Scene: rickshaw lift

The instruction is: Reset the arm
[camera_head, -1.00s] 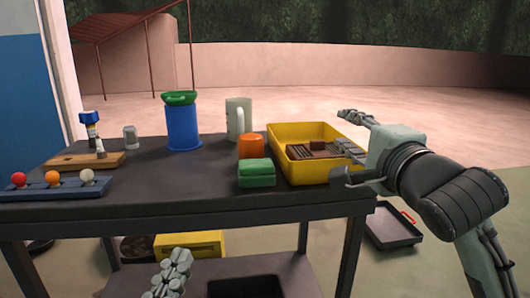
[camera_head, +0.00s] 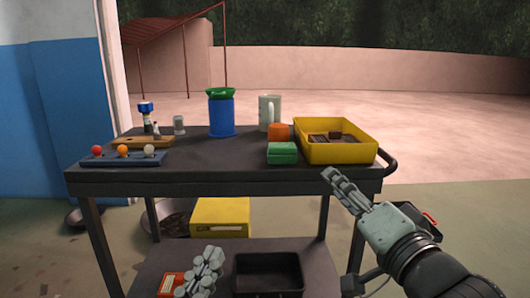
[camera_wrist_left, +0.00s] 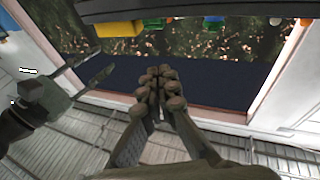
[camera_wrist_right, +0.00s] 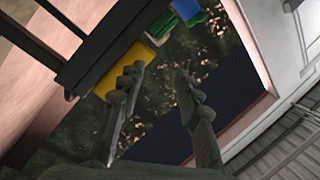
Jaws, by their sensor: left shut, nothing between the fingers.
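My left gripper (camera_head: 200,272) is low in the head view, in front of the cart's lower shelf. Its fingertips meet with nothing between them in the left wrist view (camera_wrist_left: 159,84). My right gripper also shows at the left of the left wrist view (camera_wrist_left: 88,75), fingers spread.
The cart's dark top (camera_head: 215,170) carries a yellow bin (camera_head: 359,155), green box (camera_head: 283,153), orange item (camera_head: 279,132), mug (camera_head: 268,112), blue canister (camera_head: 221,118) and ball rack (camera_head: 122,160). A black tray (camera_head: 240,275) is on its lower shelf.

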